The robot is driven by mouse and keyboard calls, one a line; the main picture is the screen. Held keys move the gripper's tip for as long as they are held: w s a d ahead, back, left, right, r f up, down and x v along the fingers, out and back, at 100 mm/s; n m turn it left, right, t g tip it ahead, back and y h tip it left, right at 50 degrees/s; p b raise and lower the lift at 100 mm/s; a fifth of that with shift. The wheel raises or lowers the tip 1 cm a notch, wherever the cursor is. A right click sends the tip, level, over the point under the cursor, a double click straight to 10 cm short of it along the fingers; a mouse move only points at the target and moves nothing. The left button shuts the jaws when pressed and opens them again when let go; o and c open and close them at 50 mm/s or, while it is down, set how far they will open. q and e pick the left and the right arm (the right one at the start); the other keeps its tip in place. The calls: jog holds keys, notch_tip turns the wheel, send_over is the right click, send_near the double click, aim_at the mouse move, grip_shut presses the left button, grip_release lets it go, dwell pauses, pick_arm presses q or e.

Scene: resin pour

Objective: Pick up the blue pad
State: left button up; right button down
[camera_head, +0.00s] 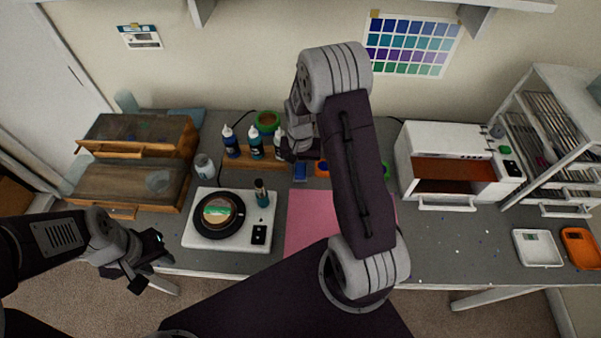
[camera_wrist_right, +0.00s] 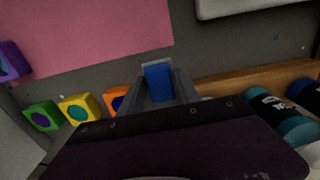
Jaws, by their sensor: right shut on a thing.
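The blue pad (camera_head: 300,172) is a small blue block near the back of the pink mat, left of an orange pad. My right gripper (camera_head: 298,157) reaches down to it from above and is shut on it. In the right wrist view the blue pad (camera_wrist_right: 157,82) sits between the two fingers of my right gripper (camera_wrist_right: 160,88). I cannot tell whether it is clear of the table. My left gripper (camera_head: 152,276) hangs in front of the table's left front edge, empty, with its fingers apart.
Bottles (camera_head: 254,145) stand on a wooden rack to the left. A white turntable device (camera_head: 205,240) is left of the pink mat (camera_head: 303,225).

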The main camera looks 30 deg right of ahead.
jog(key=shift+w+r, duration=0.1)
jog(key=shift+r, duration=0.85)
jog(key=s+d+r+b, duration=0.1)
jog(key=s+d+r, duration=0.6)
jog(key=s, duration=0.2)
jog(key=shift+d+b, duration=0.3)
jog(key=shift+d, duration=0.1)
jog(key=shift+r, duration=0.1)
